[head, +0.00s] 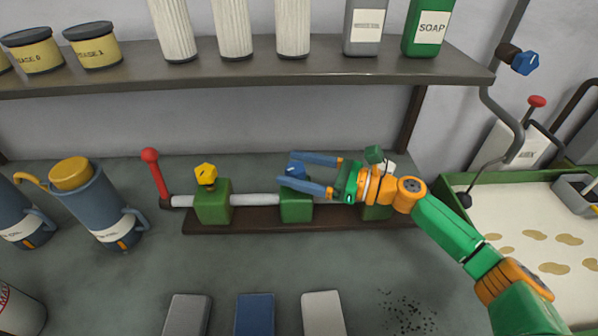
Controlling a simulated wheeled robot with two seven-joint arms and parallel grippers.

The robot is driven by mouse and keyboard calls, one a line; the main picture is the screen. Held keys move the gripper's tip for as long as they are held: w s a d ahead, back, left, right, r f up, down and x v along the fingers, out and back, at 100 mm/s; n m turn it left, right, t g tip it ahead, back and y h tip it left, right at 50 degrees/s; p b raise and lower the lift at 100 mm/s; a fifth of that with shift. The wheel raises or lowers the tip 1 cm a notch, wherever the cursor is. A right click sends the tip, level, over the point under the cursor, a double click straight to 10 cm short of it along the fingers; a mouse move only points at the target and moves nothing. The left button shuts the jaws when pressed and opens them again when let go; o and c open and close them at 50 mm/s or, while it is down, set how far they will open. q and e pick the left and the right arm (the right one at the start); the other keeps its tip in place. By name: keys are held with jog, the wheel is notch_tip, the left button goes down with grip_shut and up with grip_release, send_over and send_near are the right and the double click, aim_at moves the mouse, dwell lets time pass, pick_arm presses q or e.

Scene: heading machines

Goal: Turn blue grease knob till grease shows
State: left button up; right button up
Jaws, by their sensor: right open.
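No grease shows around the block. My left gripper is not in view.
A yellow knob (206,174) tops the left green block, beside a red-handled lever (153,172). My right gripper partly hides the right block. Another blue knob (525,62) is at upper right. A shelf (250,73) spans above; blue jugs (103,207) stand left.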

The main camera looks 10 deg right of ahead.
notch_tip(320, 180, up, 2)
jog(key=shift+r, duration=0.25)
jog(key=s+a+r, duration=0.3)
jog(key=s+r, duration=0.6)
jog(key=s, duration=0.4)
jog(key=shift+s+b, duration=0.35)
jog(key=shift+b, duration=0.1)
jog(key=shift+r, duration=0.1)
